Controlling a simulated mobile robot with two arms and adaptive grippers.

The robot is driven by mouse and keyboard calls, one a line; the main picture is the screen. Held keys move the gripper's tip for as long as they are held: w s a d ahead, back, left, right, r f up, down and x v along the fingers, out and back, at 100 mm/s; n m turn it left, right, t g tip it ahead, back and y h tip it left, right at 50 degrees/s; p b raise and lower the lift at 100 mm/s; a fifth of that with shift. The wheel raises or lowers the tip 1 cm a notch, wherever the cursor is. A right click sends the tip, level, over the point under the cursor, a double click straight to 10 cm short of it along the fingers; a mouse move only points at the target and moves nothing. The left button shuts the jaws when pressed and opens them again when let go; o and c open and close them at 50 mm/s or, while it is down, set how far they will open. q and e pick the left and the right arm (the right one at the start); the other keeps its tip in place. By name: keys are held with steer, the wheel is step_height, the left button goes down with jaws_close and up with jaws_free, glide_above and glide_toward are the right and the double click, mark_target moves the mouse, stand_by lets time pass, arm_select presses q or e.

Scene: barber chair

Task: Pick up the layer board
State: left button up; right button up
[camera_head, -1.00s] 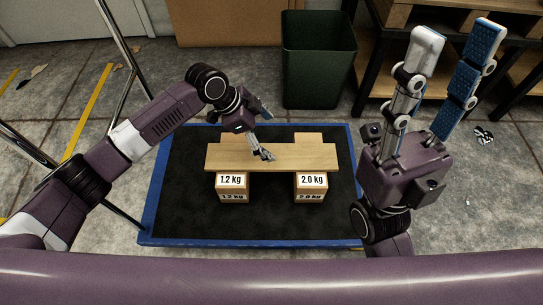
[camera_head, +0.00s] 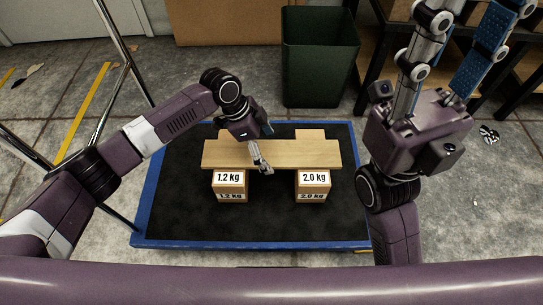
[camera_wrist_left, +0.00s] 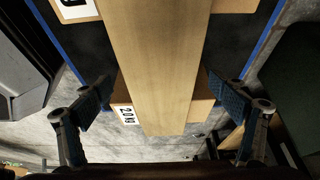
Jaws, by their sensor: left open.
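The layer board (camera_head: 218,155) is a flat light-wood plank. It lies level across cardboard boxes marked 1.2 kg (camera_head: 229,187) and 2.0 kg (camera_head: 312,187). My left gripper (camera_head: 262,168) is over the middle of the board, pointing down. In the left wrist view, the board (camera_wrist_left: 155,65) runs between the two spread blue-padded fingers of my left gripper (camera_wrist_left: 168,105), with room on both sides. The fingers are open and hold nothing. My right gripper (camera_head: 455,50) is raised at the right, away from the board. Its two fingers are spread apart with nothing between them.
The boxes stand on a black platform with a blue rim (camera_head: 148,200). A green bin (camera_head: 318,60) stands behind it. Dark shelving is at the back right. Metal poles (camera_head: 125,55) rise at the left. The platform's front part is clear.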

arm_select(q)
steer(key=shift+c, duration=0.2)
steer(key=c, duration=1.4)
steer(key=shift+r, duration=0.1)
